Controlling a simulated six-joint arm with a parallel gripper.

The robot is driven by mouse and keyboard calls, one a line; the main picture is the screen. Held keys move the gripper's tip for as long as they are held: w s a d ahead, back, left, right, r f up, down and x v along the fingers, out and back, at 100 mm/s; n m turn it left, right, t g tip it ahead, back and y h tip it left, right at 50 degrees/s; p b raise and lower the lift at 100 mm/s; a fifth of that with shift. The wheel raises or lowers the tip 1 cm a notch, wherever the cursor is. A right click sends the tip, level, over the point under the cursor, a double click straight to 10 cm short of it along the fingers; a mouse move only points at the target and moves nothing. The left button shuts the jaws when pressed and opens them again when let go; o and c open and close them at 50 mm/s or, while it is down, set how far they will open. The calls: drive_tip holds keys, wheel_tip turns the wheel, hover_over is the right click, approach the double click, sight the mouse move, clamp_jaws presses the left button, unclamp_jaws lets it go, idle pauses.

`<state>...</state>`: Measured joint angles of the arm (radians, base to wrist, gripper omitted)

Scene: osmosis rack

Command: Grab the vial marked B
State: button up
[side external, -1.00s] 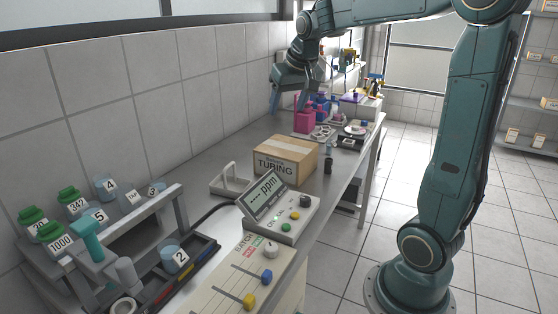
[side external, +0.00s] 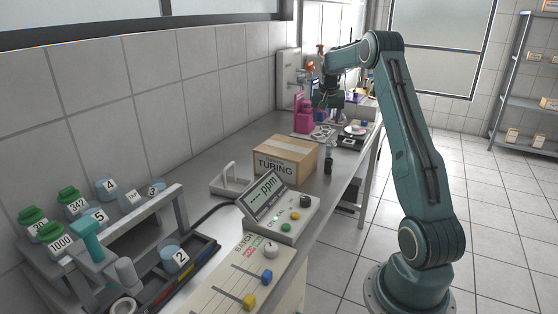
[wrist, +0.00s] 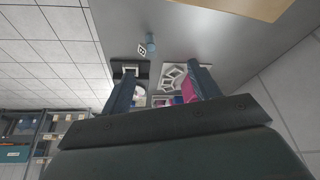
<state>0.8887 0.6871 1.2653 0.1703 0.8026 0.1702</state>
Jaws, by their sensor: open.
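No letter B is readable in either view, so I cannot tell which thing is the vial marked B.
A cardboard box marked TUBING (side external: 284,160) stands mid-bench, with a ppm meter (side external: 280,212) in front. Numbered green-capped bottles (side external: 60,238) and a grey rack (side external: 140,232) fill the near left. A black-and-white device (side external: 350,142) sits near the bench's right edge.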

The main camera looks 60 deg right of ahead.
sight(331, 141)
drive_tip(key=shift+m, duration=0.4)
drive_tip(key=d+f, duration=0.1)
drive_tip(key=s+d, duration=0.1)
drive_tip(key=d+f, duration=0.1)
drive_tip(key=shift+s+d+f, duration=0.25)
drive_tip(key=shift+s+f, duration=0.05)
drive_tip(key=shift+s, duration=0.1)
drive_tip(key=shift+f, duration=0.1)
drive_tip(key=shift+x, duration=4.2)
drive_tip(key=shift+d+f, duration=0.1)
drive_tip(key=shift+x, duration=2.5)
drive_tip(key=shift+s, duration=0.1)
drive_tip(key=c, duration=1)
